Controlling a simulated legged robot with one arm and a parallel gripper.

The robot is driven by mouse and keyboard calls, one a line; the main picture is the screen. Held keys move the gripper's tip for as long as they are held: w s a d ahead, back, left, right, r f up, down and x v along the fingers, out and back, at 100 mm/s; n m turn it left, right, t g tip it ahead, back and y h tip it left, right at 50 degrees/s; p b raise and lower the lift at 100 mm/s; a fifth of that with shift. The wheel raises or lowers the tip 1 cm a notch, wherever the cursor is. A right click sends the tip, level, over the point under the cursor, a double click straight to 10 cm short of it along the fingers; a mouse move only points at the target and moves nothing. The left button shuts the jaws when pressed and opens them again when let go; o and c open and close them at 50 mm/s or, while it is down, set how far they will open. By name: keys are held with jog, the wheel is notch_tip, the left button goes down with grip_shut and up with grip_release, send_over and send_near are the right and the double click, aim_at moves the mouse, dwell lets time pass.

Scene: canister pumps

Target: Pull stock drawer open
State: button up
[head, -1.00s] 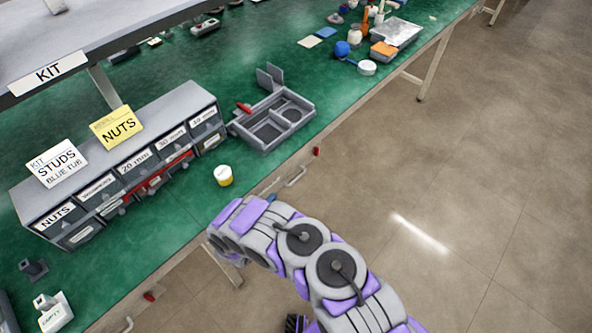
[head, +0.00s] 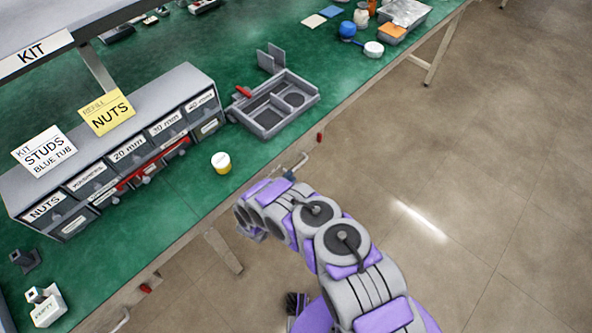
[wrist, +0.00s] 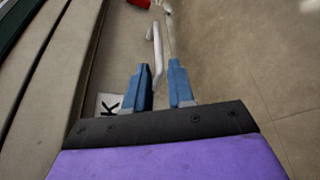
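A pale bar handle (head: 299,162) sticks out from the bench front, below the green top. It also shows in the wrist view (wrist: 157,45), running lengthwise between the fingers and closer to the left one. My gripper (wrist: 160,85) has two blue fingers, which are apart with a gap between them. In the head view, my gripper's blue tip (head: 290,175) is beside the handle, mostly hidden by my arm. I cannot tell whether a finger touches the handle. A white label (wrist: 108,103) with a black "K" shows on the drawer side, partly hidden by the left finger.
The green bench (head: 190,200) carries a grey bin cabinet (head: 140,95), a yellow-white tub (head: 221,162) and a grey tray (head: 262,120). A red piece (head: 320,137) sits at the bench edge near the handle. Another red piece (head: 146,288) is further left. Floor (head: 450,180) to the right is clear.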

aim_at(297, 167)
jog(key=b+x, duration=0.1)
jog(key=x, duration=0.6)
jog(key=shift+c, duration=0.3)
grip_shut()
jog(key=shift+s, duration=0.1)
